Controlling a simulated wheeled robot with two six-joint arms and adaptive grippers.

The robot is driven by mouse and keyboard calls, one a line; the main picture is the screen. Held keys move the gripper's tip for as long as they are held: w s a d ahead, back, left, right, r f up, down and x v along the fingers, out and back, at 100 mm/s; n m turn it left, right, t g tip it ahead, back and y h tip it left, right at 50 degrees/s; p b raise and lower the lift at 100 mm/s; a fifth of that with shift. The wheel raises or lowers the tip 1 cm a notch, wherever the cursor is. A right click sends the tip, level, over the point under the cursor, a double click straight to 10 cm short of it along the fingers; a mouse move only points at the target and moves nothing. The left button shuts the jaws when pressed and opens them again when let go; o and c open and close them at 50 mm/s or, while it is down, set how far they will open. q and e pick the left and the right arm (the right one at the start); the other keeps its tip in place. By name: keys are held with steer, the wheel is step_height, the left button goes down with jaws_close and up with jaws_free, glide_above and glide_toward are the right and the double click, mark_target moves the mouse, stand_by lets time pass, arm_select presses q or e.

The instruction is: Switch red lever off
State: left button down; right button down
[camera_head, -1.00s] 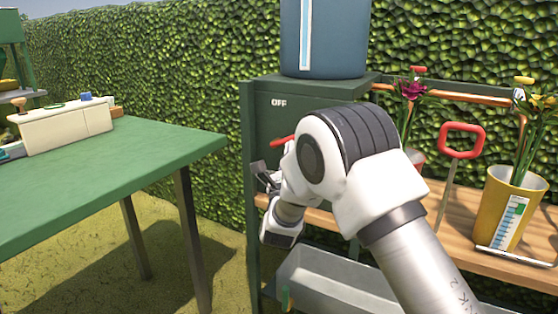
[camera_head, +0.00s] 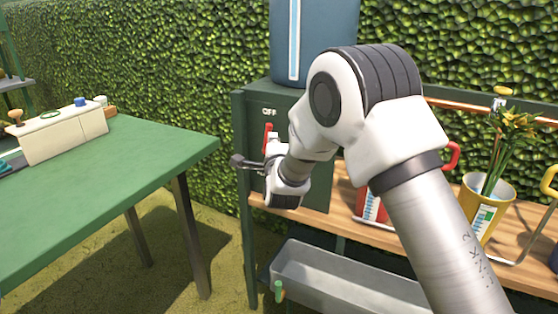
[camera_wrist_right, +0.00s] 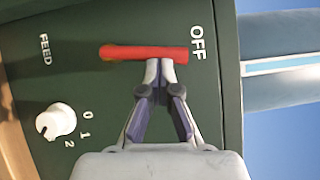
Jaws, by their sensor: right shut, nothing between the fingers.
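The red lever (camera_head: 268,137) is on the dark green panel of the bench, under the word OFF. It stands about upright in the head view. In the right wrist view, which is turned sideways, the red lever (camera_wrist_right: 140,53) lies across the panel with one end close to OFF. My right gripper (camera_wrist_right: 160,64) is shut and empty, its fingertips at the lever's side near the OFF end. I cannot tell whether they touch it. In the head view my right gripper (camera_head: 274,146) is partly hidden by its own wrist. My left gripper is not in view.
A white dial (camera_wrist_right: 56,121) with numbers and the word FEED are on the same panel. A blue tank (camera_head: 315,40) stands above. A yellow pot (camera_head: 478,198) and a red pot (camera_head: 370,205) stand on the shelf at right. A grey trough (camera_head: 340,280) is below; a green table (camera_head: 100,180) is at left.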

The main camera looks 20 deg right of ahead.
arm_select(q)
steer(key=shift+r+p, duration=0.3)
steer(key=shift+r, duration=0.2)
arm_select(e)
steer(key=shift+w+a+r, duration=0.2)
steer(key=shift+w, duration=0.1)
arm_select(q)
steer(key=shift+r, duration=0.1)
arm_select(e)
steer(key=shift+w+a, duration=0.1)
